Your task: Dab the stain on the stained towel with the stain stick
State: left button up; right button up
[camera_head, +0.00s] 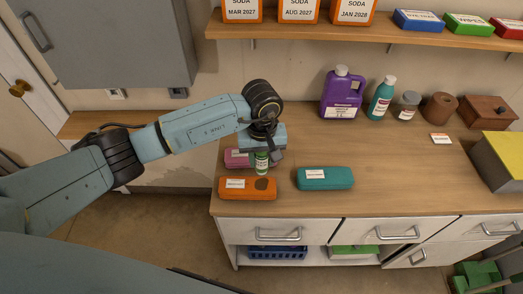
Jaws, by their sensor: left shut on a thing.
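The orange folded towel (246,188) lies at the front left of the counter, with a white label and a dark round stain (261,184) on its right half. My left gripper (262,152) points down just behind this towel. It is shut on a small green stick with a pale label, the stain stick (261,165), held upright. The stick's lower end shows just behind the stain; I cannot tell whether it touches anything. My right gripper is not in view.
A teal folded towel (325,178) lies right of the orange one, and a pink one (237,158) lies behind, partly hidden by my gripper. A purple jug (341,97) and a teal bottle (381,99) stand at the back. The counter's middle right (400,160) is clear.

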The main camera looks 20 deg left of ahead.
aim_at(262, 174)
pick_arm(q)
jog(key=shift+f+b, duration=1.75)
jog(key=shift+f, duration=1.2)
jog(key=shift+f+b, duration=0.5)
jog(key=shift+b, duration=0.05)
jog(key=shift+s+f, duration=0.1)
jog(key=shift+f, duration=0.05)
dwell(0.4)
jog(key=shift+r, duration=0.95)
jog(key=shift+r+p, duration=1.55)
jog(key=shift+r, duration=1.1)
